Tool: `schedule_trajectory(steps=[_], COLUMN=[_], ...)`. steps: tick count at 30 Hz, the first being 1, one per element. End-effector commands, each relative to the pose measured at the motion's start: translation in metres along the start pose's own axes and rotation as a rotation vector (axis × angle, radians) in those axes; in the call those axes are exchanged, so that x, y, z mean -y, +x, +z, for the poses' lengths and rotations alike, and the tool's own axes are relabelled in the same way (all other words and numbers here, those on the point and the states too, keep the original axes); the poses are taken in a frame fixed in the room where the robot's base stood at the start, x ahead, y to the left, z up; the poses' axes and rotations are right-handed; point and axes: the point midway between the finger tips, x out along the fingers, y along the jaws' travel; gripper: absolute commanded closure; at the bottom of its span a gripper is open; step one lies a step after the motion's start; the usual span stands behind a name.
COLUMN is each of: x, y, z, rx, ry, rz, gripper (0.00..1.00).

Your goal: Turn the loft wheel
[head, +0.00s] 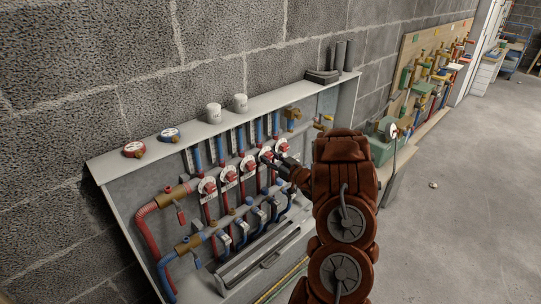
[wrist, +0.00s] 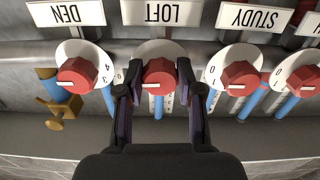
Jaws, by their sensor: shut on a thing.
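The loft wheel (wrist: 158,76) is a red knob on a round white dial, below an upside-down LOFT label (wrist: 160,12) in the wrist view. My gripper (wrist: 159,80) has one finger on each side of the red knob and is shut on it. The white mark on the knob points left in the wrist view. My fingers hide much of the dial's scale. In the head view, my gripper (head: 273,160) reaches the fourth wheel from the left in the row, the loft wheel (head: 265,155).
The den wheel (wrist: 77,75) and the study wheel (wrist: 240,77) sit close on either side. A brass fitting (wrist: 56,104) stands beyond den. Red and blue pipes run below.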

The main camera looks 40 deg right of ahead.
Motion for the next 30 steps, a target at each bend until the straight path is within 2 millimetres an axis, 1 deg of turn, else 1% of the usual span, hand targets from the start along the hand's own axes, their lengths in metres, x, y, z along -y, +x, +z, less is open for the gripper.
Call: schedule_trajectory(steps=[9,21,22,29,30], x=[0.0001,0.0002,0.0002,0.0003,0.0004], y=[-0.0004,-0.0005,-0.0005,-0.0002,-0.0001], z=[0.0006,0.0013,0.0013,0.0008,0.0007], rx=[0.002,0.002,0.002,0.001,0.001], ry=[0.076,0.082,0.082,0.080,0.080], rz=[0.001,0.001,0.001,0.000,0.000], gripper=[0.98,0.98,0.63,0.39,0.38])
